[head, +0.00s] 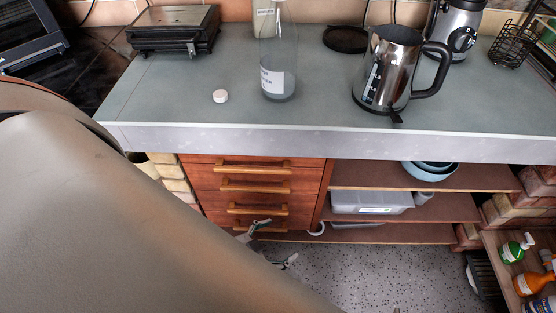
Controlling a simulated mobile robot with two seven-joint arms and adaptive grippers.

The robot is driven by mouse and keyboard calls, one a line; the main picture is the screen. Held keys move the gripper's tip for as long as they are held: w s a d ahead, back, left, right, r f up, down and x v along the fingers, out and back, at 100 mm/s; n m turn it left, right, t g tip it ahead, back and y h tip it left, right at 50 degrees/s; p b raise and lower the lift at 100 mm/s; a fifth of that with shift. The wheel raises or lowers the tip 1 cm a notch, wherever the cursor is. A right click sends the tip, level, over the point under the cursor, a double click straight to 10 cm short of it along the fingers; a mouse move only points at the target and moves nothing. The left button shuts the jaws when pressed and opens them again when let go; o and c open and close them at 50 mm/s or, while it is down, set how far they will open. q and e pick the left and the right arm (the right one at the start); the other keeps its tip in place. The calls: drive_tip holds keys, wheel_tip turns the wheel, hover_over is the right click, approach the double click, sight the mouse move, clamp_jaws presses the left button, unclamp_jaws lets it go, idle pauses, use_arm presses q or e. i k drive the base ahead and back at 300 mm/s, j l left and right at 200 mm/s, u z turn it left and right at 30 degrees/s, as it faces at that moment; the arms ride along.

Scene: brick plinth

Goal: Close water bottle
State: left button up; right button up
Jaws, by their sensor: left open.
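A clear bottle (279,52) with a white label stands upright on the grey counter (190,80), left of the middle. My left gripper (276,244) is low in front of the drawers, well below the counter, open and empty. My large left arm covers the lower left. My right gripper is not in view.
A steel kettle (393,72) stands right of the bottle, with a black round base (346,39) behind it. A scale-like appliance (174,30) sits at the back left. The counter's front edge (330,142) overhangs drawers and shelves. The counter around the cap is clear.

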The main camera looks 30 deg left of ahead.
sight(279, 36)
drive_tip(key=u, duration=1.45)
